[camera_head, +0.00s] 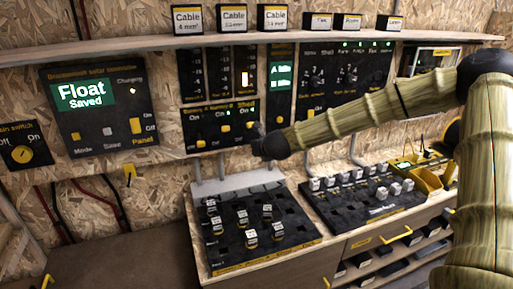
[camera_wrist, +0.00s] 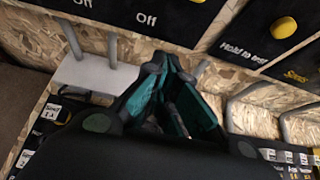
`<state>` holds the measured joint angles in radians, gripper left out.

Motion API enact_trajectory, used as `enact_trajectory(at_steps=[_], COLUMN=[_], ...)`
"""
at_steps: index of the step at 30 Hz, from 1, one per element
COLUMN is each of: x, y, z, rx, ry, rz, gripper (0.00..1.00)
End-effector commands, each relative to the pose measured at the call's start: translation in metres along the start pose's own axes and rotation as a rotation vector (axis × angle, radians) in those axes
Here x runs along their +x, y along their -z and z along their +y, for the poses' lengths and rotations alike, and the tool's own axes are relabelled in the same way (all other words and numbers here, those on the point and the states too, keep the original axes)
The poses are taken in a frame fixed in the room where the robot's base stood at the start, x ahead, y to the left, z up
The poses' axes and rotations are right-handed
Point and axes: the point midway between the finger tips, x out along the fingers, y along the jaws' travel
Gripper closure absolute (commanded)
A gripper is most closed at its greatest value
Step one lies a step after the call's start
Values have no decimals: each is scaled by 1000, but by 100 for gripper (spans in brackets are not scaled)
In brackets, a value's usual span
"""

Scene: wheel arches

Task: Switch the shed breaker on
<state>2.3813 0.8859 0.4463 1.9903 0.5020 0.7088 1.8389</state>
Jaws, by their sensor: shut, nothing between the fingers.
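The black breaker panel (camera_head: 220,139) hangs on the wooden wall under the shelf. Its heading is small; the right end seems to read Shed. It carries yellow switches and a few green lights. The shed breaker at its right end is partly behind my gripper (camera_head: 258,143), so its lever position is unclear. My gripper is shut and empty, in front of the panel's lower right corner; contact cannot be told. In the wrist view, my gripper's closed fingers (camera_wrist: 166,66) show below the panel's lower edge (camera_wrist: 165,32), where two Off labels are readable.
A Float display panel (camera_head: 98,108) and a main switch (camera_head: 22,152) are at left. A black panel with a yellow knob (camera_wrist: 283,26) is right of the breaker panel. Below, the bench holds two black boards (camera_head: 265,258) (camera_head: 395,207) with small parts. Grey conduits (camera_head: 222,167) run down the wall.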

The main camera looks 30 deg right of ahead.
Motion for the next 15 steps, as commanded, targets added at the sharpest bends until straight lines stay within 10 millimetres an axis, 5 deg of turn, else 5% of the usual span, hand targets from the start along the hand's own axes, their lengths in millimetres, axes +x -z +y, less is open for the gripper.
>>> enact_trajectory(at_steps=[15], x=[-64], y=[-20], z=[0], rx=[3], ry=[-1], rz=[-5], gripper=[100])
